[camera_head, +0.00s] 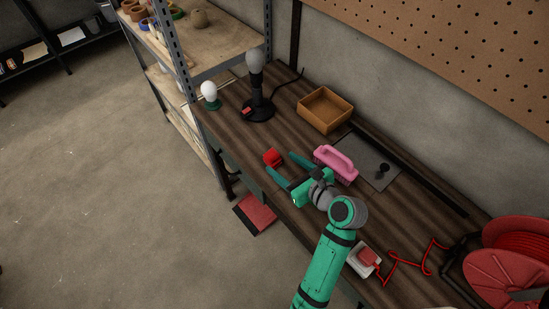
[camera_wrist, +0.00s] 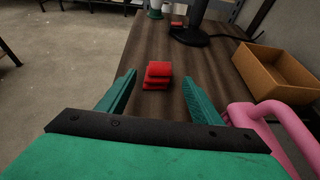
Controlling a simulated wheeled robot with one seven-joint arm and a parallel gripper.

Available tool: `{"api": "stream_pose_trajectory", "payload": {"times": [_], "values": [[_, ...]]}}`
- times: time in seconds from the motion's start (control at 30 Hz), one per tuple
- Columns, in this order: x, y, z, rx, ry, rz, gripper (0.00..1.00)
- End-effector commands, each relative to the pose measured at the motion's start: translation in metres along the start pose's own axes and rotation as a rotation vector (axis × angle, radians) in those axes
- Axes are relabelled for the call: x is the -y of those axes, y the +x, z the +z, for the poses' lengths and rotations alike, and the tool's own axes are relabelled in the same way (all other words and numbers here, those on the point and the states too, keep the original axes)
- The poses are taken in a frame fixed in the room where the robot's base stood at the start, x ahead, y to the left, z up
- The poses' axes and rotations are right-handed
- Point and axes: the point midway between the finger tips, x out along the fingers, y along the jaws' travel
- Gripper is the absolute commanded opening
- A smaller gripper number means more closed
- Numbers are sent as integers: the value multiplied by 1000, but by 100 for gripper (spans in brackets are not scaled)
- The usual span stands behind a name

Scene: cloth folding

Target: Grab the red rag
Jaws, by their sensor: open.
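The red rag (camera_head: 272,157) is a small folded stack lying on the wooden workbench (camera_head: 228,122), near its front edge. In the wrist view the rag (camera_wrist: 157,75) sits straight ahead, just beyond and between the fingertips. My gripper (camera_head: 278,163) is open and empty. Its two green fingers (camera_wrist: 158,82) point toward the rag, one to each side of it. I cannot tell whether the fingers touch the rag, but a gap shows on both sides in the wrist view.
A pink brush (camera_head: 336,163) stands close to the right of my gripper. A wooden box (camera_head: 325,109) lies behind it. A black lamp stand (camera_head: 257,105) and a white bulb (camera_head: 209,91) are at the far end. A red cable reel (camera_head: 507,280) is at the right.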

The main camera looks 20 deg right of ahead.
Motion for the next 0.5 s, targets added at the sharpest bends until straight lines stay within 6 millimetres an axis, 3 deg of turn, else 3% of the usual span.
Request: {"api": "stream_pose_trajectory", "payload": {"times": [0.27, 0.5], "values": [[-1, 20, 2, 1, -3, 2, 59], [-1, 53, 3, 1, -2, 0, 59]]}}
